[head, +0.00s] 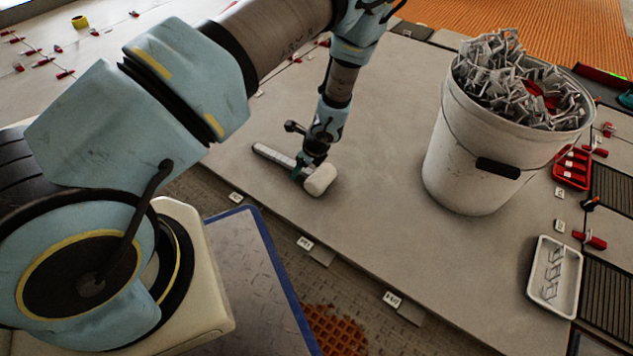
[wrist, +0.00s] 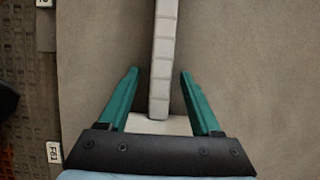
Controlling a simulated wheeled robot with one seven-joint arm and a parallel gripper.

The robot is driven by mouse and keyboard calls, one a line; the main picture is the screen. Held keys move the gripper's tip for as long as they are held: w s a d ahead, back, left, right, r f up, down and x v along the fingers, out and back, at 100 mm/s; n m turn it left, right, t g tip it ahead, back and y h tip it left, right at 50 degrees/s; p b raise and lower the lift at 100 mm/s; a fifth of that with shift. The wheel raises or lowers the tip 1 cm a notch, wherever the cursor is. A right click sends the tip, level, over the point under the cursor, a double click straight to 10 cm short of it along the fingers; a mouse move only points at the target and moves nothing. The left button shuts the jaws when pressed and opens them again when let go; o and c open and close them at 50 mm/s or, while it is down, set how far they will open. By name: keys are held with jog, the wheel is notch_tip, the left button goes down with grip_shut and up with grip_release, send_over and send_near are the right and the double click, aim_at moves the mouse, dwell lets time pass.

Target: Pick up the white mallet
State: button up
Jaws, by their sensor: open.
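The white mallet lies on a large grey tile (head: 390,150). Its white head (head: 320,179) points toward the lower right and its light handle (head: 268,154) runs to the upper left. My gripper (head: 303,172) is right above the mallet, near where the handle meets the head. In the wrist view the handle (wrist: 163,60) runs between the two green fingers of my open gripper (wrist: 158,75), with a gap on each side. The mallet head (wrist: 158,125) shows partly between the finger bases; the rest is hidden by the gripper. I cannot tell the fingertips' exact height.
A white bucket (head: 450,150) full of metal clips stands to the right. The tile around the mallet is clear.

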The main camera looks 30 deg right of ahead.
jog(key=shift+c, duration=0.2)
grip_shut()
dwell(0.4)
